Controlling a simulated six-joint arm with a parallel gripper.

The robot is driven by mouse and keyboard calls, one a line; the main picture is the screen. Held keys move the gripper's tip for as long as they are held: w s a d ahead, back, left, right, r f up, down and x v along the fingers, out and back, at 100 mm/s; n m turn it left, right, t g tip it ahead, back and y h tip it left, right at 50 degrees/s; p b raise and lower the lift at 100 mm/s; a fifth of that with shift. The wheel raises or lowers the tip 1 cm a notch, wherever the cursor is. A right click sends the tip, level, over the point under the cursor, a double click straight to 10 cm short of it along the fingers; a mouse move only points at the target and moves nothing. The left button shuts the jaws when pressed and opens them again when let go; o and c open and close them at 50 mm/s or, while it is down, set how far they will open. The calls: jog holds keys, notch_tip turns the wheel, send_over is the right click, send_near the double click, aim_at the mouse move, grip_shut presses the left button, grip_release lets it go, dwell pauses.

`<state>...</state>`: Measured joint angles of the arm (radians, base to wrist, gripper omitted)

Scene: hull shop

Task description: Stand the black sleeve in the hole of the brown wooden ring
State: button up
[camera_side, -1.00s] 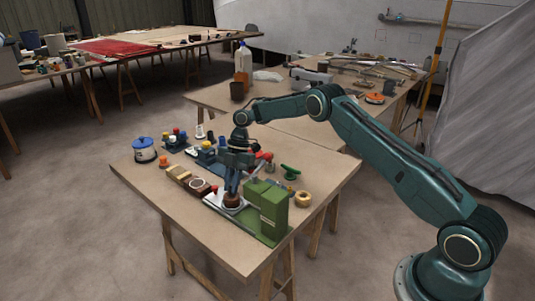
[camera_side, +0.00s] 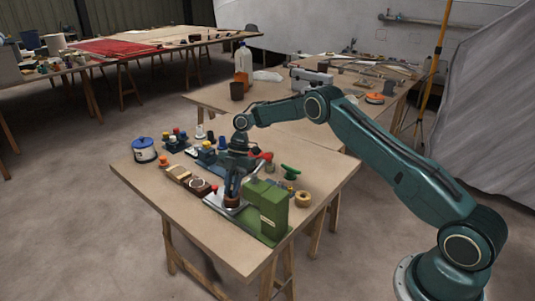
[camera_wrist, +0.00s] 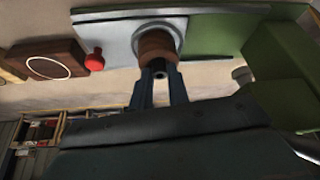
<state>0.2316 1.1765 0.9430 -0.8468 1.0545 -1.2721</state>
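The brown wooden ring (camera_wrist: 156,46) sits on a pale round seat on a light metal plate. In the side view the ring (camera_side: 231,202) shows just under my gripper (camera_side: 233,189). The black sleeve (camera_wrist: 160,73) is small, with a round opening facing the wrist camera. It is between the two blue fingertips of my gripper (camera_wrist: 160,80), which look shut on it. In the wrist view the sleeve overlaps the ring's near edge. I cannot tell whether its far end is inside the hole. In the side view the fingers hide the sleeve.
A green block (camera_side: 268,208) stands close to the right of the ring. A red knob (camera_wrist: 95,60) and a wooden block with a pale circle (camera_wrist: 48,65) are at the left. A blue-lidded pot (camera_side: 144,150) stands at the table's left. The front tabletop is bare.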

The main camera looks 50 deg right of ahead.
dwell(0.7)
jog(key=s+a+r+m+t+h, duration=0.1)
jog(key=s+r+m, duration=0.3)
jog(key=r, duration=0.7)
jog(key=s+a+r+m+t, duration=0.1)
jog(key=s+a+r+m, duration=0.2)
jog(key=r, duration=0.8)
jog(key=s+r+m+t+h, duration=0.2)
jog(key=s+r+m, duration=0.45)
jog(key=s, duration=0.75)
jog(key=s+m+t, duration=0.1)
jog(key=s+m, duration=0.1)
jog(key=s, duration=0.4)
jog(key=s+d+m+h, duration=0.1)
jog(key=s+m, duration=0.1)
jog(key=s, duration=0.5)
jog(key=s+d+m+t, duration=0.1)
jog(key=s+m, duration=0.2)
jog(key=s, duration=0.4)
jog(key=shift+s+d+f+t+h, duration=0.15)
jog(key=shift+s+f+t+h, duration=0.05)
jog(key=shift+t+h, duration=0.1)
